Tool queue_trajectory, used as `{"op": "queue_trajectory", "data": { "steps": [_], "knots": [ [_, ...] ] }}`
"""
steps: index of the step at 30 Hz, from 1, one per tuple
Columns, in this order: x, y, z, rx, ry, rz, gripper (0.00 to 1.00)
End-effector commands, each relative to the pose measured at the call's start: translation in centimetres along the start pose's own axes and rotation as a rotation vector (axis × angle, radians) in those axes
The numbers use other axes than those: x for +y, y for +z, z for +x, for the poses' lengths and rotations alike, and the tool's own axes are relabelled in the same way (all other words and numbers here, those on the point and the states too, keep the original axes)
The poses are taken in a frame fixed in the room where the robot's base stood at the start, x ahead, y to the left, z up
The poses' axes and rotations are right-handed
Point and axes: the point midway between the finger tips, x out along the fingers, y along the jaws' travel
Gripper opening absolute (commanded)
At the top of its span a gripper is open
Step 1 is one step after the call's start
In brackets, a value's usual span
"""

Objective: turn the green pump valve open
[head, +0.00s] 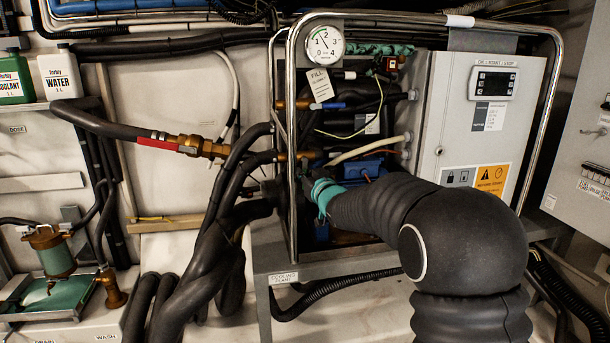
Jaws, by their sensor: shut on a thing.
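My arm reaches in from the lower right to the cooling plant, past the chrome tube frame. My gripper (307,168) is small and dark, beyond the teal ring at my wrist. It is shut at the brass pipe fittings beside the upright tube of the frame.
The chrome frame (292,120) stands close around my gripper. A blue-handled valve (328,106) and a pressure gauge (325,44) are above. A grey control box (480,120) is right. A red-marked hose (158,143) and thick black hoses (215,230) are left.

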Motion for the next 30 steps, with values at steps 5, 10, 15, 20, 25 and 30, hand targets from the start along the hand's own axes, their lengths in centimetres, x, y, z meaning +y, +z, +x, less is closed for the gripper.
{"op": "queue_trajectory", "data": {
  "steps": [5, 10, 15, 20, 25, 30],
  "knots": [
    [0.5, 0.1, -0.1, -0.018, 0.001, -0.100, 0.00],
    [1.0, -0.1, -0.2, -0.046, 0.001, -0.238, 0.00],
    [1.1, -0.1, -0.2, -0.052, 0.001, -0.262, 0.00],
    [1.1, -0.1, -0.2, -0.052, 0.001, -0.261, 0.16],
    [1.0, -0.1, -0.2, -0.052, 0.001, -0.260, 0.25],
    [1.0, -0.1, -0.2, -0.052, 0.000, -0.260, 0.25]
  ]
}}
